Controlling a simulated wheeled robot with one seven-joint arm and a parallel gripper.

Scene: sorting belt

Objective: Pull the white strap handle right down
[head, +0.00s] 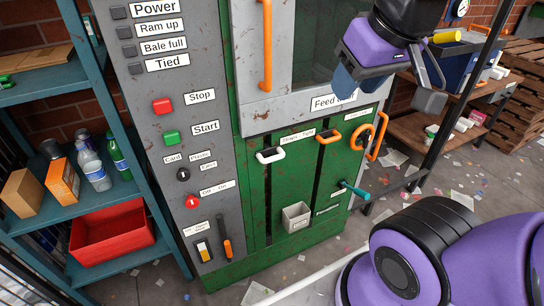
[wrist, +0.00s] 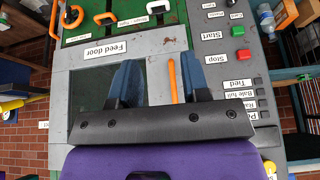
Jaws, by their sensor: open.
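The white strap handle (head: 270,155) is a small loop at the top of a dark vertical slot in the green lower panel of the machine. It also shows at the top edge of the wrist view (wrist: 157,6). An orange handle (head: 329,134) sits at the top of a second slot to its right, with a "Strap - Tight" label (head: 297,137) between them. My gripper (head: 358,90) is open and empty, with blue fingers, in front of the feed door. It is above and to the right of the white handle, apart from it. The wrist view shows both fingers (wrist: 157,68) spread.
An orange wheel (head: 365,137) is right of the handles. A grey bin (head: 296,216) is fixed low between the slots, and a teal lever (head: 354,189) sticks out at the right. A button column (head: 163,106) and blue shelves (head: 75,90) stand left. A long orange door handle (head: 265,45) is above.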

